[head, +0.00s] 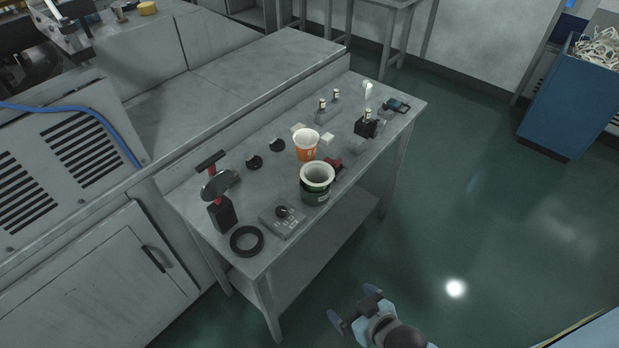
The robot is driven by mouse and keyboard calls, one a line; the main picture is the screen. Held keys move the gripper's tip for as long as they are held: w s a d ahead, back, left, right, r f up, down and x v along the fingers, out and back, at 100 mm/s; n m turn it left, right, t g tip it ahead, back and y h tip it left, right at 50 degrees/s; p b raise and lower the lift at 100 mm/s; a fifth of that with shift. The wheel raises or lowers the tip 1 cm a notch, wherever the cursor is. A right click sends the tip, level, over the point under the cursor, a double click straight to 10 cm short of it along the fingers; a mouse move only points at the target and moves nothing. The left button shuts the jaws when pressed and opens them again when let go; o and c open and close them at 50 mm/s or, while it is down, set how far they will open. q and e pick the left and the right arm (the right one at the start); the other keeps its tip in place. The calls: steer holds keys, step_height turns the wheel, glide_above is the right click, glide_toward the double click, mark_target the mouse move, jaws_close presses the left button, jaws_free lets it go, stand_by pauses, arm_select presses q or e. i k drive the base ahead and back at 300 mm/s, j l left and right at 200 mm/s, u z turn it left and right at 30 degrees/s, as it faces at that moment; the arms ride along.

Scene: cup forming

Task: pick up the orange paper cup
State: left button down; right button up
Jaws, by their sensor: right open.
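The orange paper cup (306,147) has a white rim and stands upright near the middle of the narrow grey table (240,195). A dark green cup (317,185) with a pale rim stands close in front of it, toward the table's near edge. My right gripper (352,306) is at the bottom of the head view, in front of the table and well short of the cup. Its two fingers are apart with nothing between them. My left gripper is not in view.
Small fittings (365,126) stand toward the far right end. A blue bin (567,105) stands at right; the floor between is clear.

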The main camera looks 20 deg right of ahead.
mark_target(306, 141)
steer(key=l+u, duration=0.25)
steer(key=u, duration=0.15)
steer(key=i+l+u, duration=0.1)
steer(key=l+u, duration=0.4)
steer(key=u, duration=0.25)
steer(key=l+u, duration=0.1)
steer(key=l, duration=0.25)
steer(key=k+l+u, duration=0.15)
steer(key=l, duration=0.2)
steer(key=k+l+u, duration=0.1)
steer(key=l, duration=0.25)
